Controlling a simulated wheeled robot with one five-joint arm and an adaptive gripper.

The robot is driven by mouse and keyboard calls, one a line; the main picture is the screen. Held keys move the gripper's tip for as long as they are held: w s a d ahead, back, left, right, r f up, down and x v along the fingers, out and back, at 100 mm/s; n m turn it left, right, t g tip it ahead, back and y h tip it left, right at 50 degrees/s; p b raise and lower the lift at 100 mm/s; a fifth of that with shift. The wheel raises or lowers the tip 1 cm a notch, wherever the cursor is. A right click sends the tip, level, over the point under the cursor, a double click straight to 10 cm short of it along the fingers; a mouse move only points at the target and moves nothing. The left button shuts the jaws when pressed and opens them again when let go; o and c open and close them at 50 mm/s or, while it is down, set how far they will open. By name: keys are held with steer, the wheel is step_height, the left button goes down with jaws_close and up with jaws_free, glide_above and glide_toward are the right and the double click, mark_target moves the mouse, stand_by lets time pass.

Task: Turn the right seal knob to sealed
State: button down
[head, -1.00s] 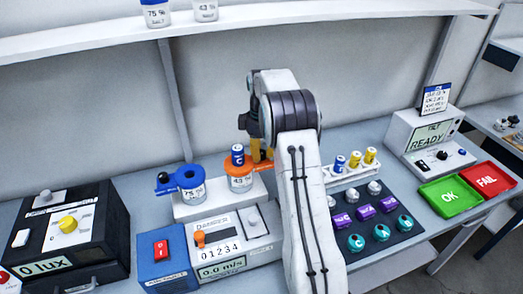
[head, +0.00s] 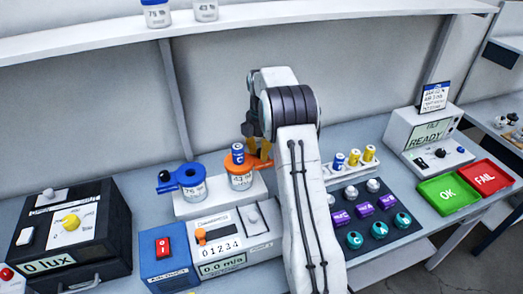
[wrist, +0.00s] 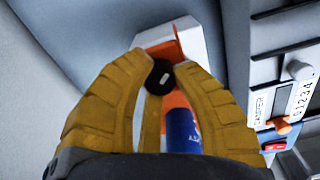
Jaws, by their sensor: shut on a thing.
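The right jar (head: 241,181), labelled 43 %, has an orange collar (head: 236,165) and a blue sensor (head: 237,152) standing in it. The sensor also shows in the wrist view (wrist: 182,130). My gripper (head: 262,150) is at the right side of this collar; its fingertips are partly hidden by my arm in the head view. In the wrist view, its yellow fingers are shut on a round black knob (wrist: 160,76) with a short white mark set at a slant. The left jar (head: 193,190), labelled 75 %, has a blue collar with a black knob (head: 164,176) at its left.
A black lux box (head: 100,235) is at left. A dark pad (head: 370,215) with sensors and green (head: 448,192) and red (head: 490,178) trays are at right.

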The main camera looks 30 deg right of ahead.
steer(key=shift+s+f+n, duration=0.1)
steer(key=shift+f+n, duration=0.05)
steer(key=shift+n, duration=0.45)
steer(key=c, duration=0.9)
jaws_free()
steer(key=shift+c, duration=0.2)
steer(key=shift+r, duration=0.25)
step_height(320, 180, up, 12)
steer(key=shift+f, duration=0.15)
